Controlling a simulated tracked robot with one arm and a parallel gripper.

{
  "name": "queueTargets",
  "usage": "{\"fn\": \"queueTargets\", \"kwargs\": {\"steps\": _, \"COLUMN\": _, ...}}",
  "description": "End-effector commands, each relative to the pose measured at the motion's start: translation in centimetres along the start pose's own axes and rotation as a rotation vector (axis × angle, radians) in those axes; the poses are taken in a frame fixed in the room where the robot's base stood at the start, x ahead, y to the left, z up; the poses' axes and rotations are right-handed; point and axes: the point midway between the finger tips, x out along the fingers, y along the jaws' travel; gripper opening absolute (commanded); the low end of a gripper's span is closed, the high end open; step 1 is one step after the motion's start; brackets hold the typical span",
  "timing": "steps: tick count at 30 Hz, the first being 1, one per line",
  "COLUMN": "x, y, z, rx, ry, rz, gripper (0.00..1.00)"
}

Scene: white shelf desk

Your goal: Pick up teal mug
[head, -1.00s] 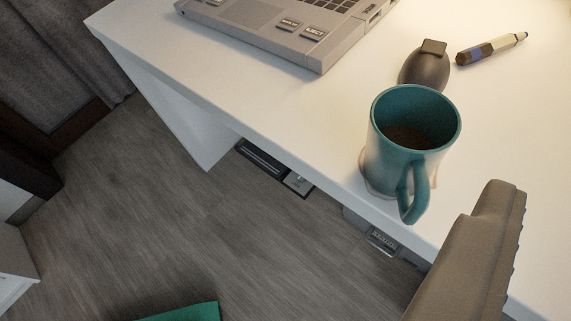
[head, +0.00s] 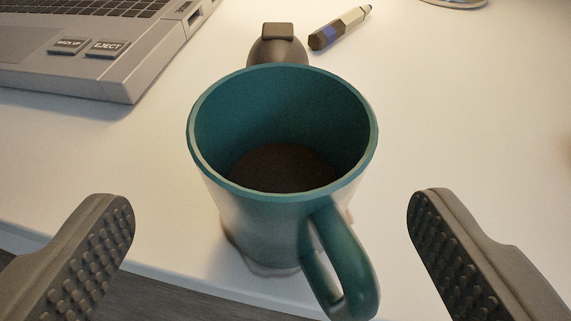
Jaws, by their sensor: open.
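The teal mug (head: 252,222) stands upright on the white desk, close to its front edge, in the middle of the head view. Its inside is teal with something dark brown at the bottom, and its handle points toward me and to the right. My gripper (head: 272,215) is open, with one studded finger at the lower left and the other at the lower right. The mug appears between and slightly beyond the two fingertips, with a visible gap on each side. The fingers do not appear to touch it.
A grey device with BACK UP and EJECT keys (head: 135,60) sits at the upper left. A dark rounded object (head: 278,48) is right behind the mug. A marker-like pen (head: 341,27) lies behind it. The desk (head: 470,130) is clear to the right.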

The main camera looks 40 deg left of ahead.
Motion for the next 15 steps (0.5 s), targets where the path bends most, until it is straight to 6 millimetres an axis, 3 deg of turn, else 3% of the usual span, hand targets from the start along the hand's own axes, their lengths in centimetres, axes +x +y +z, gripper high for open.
{"fn": "queueTargets", "kwargs": {"steps": 5, "x": 1.1, "y": 0.0, "z": 0.1, "rx": 0.0, "ry": 0.001, "rz": -0.002, "gripper": 0.85}}
{"fn": "queueTargets", "kwargs": {"steps": 15, "x": 5.1, "y": 0.3, "z": 0.6, "rx": 0.001, "ry": -0.002, "rz": -0.001, "gripper": 0.85}}
